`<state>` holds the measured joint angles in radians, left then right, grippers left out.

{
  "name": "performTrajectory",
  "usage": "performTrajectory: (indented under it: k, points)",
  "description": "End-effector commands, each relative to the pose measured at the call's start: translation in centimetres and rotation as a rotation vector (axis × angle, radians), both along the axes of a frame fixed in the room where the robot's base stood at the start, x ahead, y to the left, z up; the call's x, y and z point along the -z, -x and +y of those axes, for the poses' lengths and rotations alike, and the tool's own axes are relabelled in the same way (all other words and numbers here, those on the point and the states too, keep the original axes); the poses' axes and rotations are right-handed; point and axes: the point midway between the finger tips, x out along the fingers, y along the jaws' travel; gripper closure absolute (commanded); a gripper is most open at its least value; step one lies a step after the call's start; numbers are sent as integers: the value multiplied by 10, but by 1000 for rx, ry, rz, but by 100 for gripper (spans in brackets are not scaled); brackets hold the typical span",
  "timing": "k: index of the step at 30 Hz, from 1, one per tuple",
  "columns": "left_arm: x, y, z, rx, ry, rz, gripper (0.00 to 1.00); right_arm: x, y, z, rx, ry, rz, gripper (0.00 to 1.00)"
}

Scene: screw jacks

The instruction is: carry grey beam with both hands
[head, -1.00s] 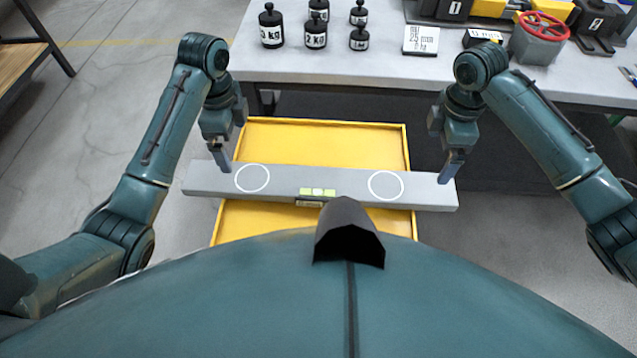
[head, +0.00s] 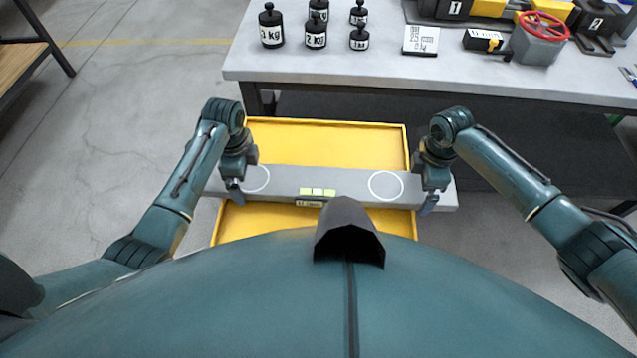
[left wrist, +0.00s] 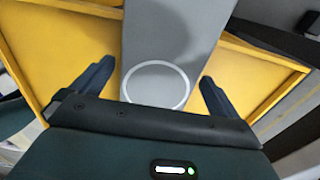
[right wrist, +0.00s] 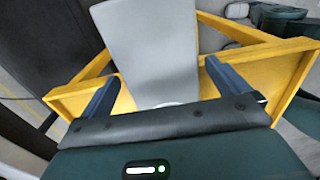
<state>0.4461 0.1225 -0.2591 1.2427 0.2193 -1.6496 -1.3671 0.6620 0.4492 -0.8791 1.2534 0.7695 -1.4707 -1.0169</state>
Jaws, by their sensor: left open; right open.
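The grey beam (head: 345,184) lies level across the yellow tray in the head view, both ends jutting past its sides. It bears two white circles and a yellow-green level strip (head: 317,191). My left gripper (head: 236,194) is over the beam's left part, beside the left circle. In the left wrist view its open fingers (left wrist: 157,88) stand either side of the beam (left wrist: 165,35). My right gripper (head: 428,205) is over the beam's right part, right of the right circle. In the right wrist view its open fingers (right wrist: 160,84) straddle the beam (right wrist: 152,45). Finger depth beside the beam is unclear.
The yellow tray (head: 330,125) is beneath the beam. Behind it is a grey workbench (head: 380,70) with several black weights (head: 271,28), a white card (head: 421,40) and a screw jack with a red handwheel (head: 541,38). Floor at the left is clear.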

Motion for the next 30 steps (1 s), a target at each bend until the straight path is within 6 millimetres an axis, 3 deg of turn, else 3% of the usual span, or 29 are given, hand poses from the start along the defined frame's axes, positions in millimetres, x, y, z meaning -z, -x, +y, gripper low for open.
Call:
performTrajectory:
  k: [11, 30]
  points:
    - [4, 0, 0, 0, 0, 1, 2, 3, 0, 0, 0, 0, 0, 2]
    - [3, 0, 0, 0, 0, 1, 54, 3, 0, 0, 0, 0, 0, 54]
